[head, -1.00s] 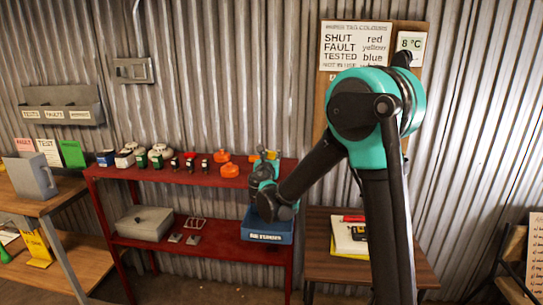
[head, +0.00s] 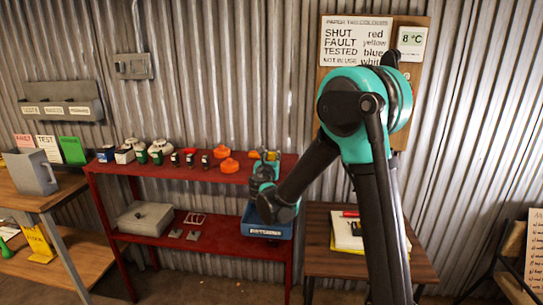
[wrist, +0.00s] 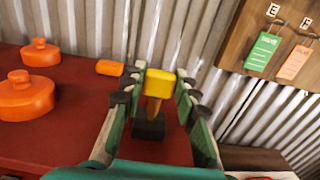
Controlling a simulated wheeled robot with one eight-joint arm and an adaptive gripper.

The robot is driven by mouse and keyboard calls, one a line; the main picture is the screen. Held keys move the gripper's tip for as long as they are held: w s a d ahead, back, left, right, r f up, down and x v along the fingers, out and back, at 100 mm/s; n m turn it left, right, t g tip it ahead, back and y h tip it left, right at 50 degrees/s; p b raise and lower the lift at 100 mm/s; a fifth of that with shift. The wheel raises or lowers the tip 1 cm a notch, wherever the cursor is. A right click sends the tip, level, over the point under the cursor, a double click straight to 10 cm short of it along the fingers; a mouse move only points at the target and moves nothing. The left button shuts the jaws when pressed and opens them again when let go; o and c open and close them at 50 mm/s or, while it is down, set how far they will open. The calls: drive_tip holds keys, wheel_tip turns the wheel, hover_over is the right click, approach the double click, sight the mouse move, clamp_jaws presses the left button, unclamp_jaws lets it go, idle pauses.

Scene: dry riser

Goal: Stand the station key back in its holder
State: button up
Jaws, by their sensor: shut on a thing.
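The station key, with a yellow block head (wrist: 158,82) and a narrow brownish-gold shaft, is between the fingers of my gripper (wrist: 158,90) in the wrist view. My gripper is shut on the key. The shaft points down to a dark block (wrist: 148,126), which looks like the holder, on the red shelf. The shaft's lower end meets the block in the picture; I cannot tell whether it is seated in it. In the head view my gripper (head: 265,165) is at the right end of the upper red shelf, and my arm hides most of the key and block.
Orange round caps (wrist: 28,95) and an orange cylinder (wrist: 110,67) stand left of my gripper on the red shelf (wrist: 60,142). A corrugated wall is close behind. A blue bin (head: 266,232) is on the lower shelf. Tags hang on a board (wrist: 285,35) at right.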

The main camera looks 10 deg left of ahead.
drive_tip(key=shift+f, duration=0.35)
drive_tip(key=o, duration=1)
drive_tip(key=shift+s, duration=0.1)
drive_tip(key=s, duration=1.2)
drive_tip(key=shift+a, duration=0.2)
drive_tip(key=shift+w, duration=0.1)
